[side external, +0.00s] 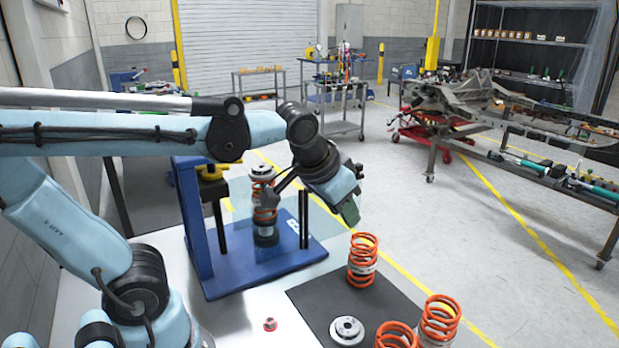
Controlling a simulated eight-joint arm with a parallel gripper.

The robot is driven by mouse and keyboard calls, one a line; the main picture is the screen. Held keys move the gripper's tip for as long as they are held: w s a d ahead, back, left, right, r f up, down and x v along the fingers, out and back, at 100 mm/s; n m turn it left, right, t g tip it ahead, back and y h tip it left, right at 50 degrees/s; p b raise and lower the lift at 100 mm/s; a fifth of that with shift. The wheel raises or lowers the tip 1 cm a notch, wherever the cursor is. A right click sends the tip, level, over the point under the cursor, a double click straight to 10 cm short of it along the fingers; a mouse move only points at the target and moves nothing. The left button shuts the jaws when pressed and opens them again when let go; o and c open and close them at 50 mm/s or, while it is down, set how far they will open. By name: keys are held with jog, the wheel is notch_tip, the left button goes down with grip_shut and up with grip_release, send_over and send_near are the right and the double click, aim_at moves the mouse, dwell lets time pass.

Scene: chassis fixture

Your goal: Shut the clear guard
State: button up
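A blue press fixture (197,225) stands on the light bench, with a yellow part at its top left and a dark post at its right. An orange spring with a dark damper (265,228) stands upright in it. The clear guard (328,226) seems to be the faint bluish see-through panel at the fixture's right; its edges are hard to make out, and I cannot tell how far open it is. Contact with the guard cannot be told.
A dark mat (310,300) at the front right of the bench holds several orange springs (362,260) and a round metal mount (347,330). A small red part (270,324) lies on the bare bench. The bench between fixture and mat is clear.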

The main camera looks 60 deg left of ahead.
jog(key=w+a+r+y, duration=0.1)
jog(key=w+r, duration=0.2)
jog(key=w, duration=0.1)
jog(key=w+r+n+g+y, duration=0.1)
jog(key=w+r+y, duration=0.1)
jog(key=w, duration=0.2)
jog(key=w+a+r+n+g+y, duration=0.1)
jog(key=w+r, duration=0.2)
jog(key=w, duration=0.1)
jog(key=shift+w+a+r, duration=0.3)
grip_shut()
jog(key=w+a+f, duration=0.3)
jog(key=a+f, duration=0.5)
jog(key=a, duration=0.1)
jog(key=shift+y, duration=0.4)
jog(key=shift+w+a+g, duration=0.1)
jog(key=shift+a+g, duration=0.1)
jog(key=shift+g, duration=0.1)
